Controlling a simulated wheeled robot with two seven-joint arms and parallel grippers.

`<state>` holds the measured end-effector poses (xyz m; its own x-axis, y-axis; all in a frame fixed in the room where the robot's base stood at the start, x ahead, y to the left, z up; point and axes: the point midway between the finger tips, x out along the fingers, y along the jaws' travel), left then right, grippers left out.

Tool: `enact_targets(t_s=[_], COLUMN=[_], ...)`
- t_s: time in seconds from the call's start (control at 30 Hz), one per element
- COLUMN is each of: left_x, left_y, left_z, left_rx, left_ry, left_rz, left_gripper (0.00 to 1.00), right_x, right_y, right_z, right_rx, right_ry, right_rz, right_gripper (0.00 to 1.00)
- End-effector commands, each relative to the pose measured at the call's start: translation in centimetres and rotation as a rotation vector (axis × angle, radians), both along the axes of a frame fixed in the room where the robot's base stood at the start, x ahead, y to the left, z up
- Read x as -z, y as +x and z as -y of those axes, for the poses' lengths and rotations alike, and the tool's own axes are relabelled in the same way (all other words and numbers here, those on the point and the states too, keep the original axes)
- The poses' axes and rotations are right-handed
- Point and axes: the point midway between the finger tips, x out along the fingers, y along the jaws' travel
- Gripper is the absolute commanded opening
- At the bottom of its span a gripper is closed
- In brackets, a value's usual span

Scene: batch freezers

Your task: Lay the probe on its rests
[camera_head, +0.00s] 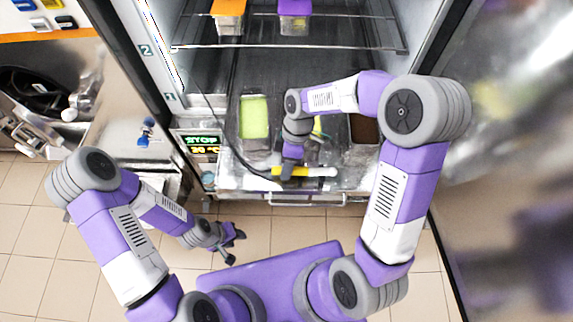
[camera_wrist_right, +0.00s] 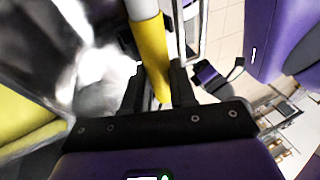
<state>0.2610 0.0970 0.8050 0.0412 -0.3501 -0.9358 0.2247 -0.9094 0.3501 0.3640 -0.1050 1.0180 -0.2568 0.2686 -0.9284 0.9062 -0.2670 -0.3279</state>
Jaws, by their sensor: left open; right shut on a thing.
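The probe (camera_head: 318,172) is a rod with a yellow part and a white part, lying crosswise at the front edge of the freezer. A black cable runs from its left end up along the left side. My right gripper (camera_head: 288,172) is shut on the probe. In the right wrist view the probe's yellow part (camera_wrist_right: 153,60) sits between the two dark fingers of my right gripper (camera_wrist_right: 155,92). I cannot make out the rests; the arm and probe cover part of that area. My left gripper (camera_head: 233,244) is open and empty, low over the floor at the left.
A green-topped tub (camera_head: 254,118) and a dark brown tub (camera_head: 364,129) stand inside the freezer. Orange-lidded (camera_head: 229,17) and purple-lidded (camera_head: 294,17) tubs stand on the wire shelf (camera_head: 330,46). A lit display (camera_head: 203,145) is at the left. Tiled floor (camera_head: 40,230) lies open.

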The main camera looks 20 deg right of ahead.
Motion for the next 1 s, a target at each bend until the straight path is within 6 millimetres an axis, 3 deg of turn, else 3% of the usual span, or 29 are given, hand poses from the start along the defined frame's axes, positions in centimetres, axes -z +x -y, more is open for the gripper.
enact_targets(t_s=[0.87,0.9,1.0], left_x=[0.47,0.46,0.42], left_y=[0.0,0.0,0.0], left_z=[-0.01,0.0,0.0], left_rx=[0.0,0.0,0.0], left_ry=[0.0,0.0,0.0], left_rz=[0.0,0.0,0.0], left_gripper=[0.43,0.43,0.43], right_x=[0.62,0.6,0.56], right_y=[0.05,0.05,0.05], right_z=[0.02,0.01,0.01], right_rx=[0.0,0.0,0.0], right_ry=[0.0,0.0,0.0], right_rz=[0.0,0.0,0.0], right_gripper=[0.0,0.29,0.44])
